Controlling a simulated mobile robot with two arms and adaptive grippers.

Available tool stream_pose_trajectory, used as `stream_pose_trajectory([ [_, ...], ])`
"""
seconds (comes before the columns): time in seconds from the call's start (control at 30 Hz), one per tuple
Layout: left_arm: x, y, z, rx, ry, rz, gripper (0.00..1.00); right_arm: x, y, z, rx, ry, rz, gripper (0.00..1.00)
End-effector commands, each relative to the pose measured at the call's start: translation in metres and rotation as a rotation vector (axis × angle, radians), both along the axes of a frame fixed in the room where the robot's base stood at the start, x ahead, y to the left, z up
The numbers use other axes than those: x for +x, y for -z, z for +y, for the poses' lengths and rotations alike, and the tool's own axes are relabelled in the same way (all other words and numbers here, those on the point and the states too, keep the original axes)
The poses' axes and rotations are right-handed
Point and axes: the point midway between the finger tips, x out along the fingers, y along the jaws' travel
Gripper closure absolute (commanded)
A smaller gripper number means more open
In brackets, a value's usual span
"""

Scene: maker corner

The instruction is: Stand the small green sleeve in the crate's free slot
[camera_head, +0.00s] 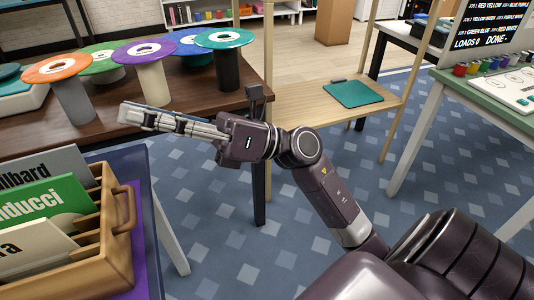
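The wooden crate (121,258) is at the lower left, cut off by the picture's left edge. A green sleeve (32,210) lettered "ducci" leans in it, between a grey sleeve (44,166) behind and a white sleeve (30,249) in front. I cannot tell whether this is the small green sleeve. Slots show at the crate's right end, but I cannot tell which is free. My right gripper (124,114) points left above the dark table's front edge, behind the crate and apart from it. Its fingers overlap, so its opening is unclear. My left gripper is out of view.
The crate stands on a purple mat (138,224) on a blue-edged table. Several discs in orange (56,67), green, purple (145,51), blue and teal top spools on the dark table (195,97). A wooden stand (300,107) holds a teal pad (353,94). Open floor lies between the tables.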

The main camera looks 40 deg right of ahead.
Motion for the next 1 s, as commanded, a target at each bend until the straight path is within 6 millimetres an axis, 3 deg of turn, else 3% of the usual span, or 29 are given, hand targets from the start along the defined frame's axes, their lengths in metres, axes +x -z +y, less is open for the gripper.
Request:
stream_pose_trajectory([
  [0.13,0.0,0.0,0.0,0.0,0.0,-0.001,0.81,0.025,-0.017,-0.046,0.425,0.064,0.226,0.78],
  [0.27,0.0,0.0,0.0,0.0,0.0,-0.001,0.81,0.055,0.007,-0.1,0.783,0.15,0.463,0.78],
  [0.37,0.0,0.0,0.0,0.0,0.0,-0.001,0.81,0.074,0.054,-0.138,1.044,0.236,0.669,0.78],
  [0.47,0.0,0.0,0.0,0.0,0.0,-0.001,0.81,0.081,0.122,-0.166,1.288,0.344,0.892,0.78],
  [0.53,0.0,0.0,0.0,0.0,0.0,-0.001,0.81,0.076,0.178,-0.177,1.445,0.433,1.055,0.78],
  [0.67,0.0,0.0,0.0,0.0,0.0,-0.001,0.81,0.04,0.289,-0.176,1.699,0.637,1.374,0.78],
  [0.7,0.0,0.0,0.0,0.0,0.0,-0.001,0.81,0.022,0.322,-0.17,1.764,0.711,1.474,0.78],
  [0.8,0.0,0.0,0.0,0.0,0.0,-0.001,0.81,-0.034,0.39,-0.148,1.888,0.903,1.713,0.78],
  [0.9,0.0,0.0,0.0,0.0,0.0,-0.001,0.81,-0.091,0.434,-0.124,1.951,1.086,1.91,0.78],
  [1.0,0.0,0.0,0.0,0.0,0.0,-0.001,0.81,-0.135,0.456,-0.105,1.972,1.224,2.045,0.78],
])
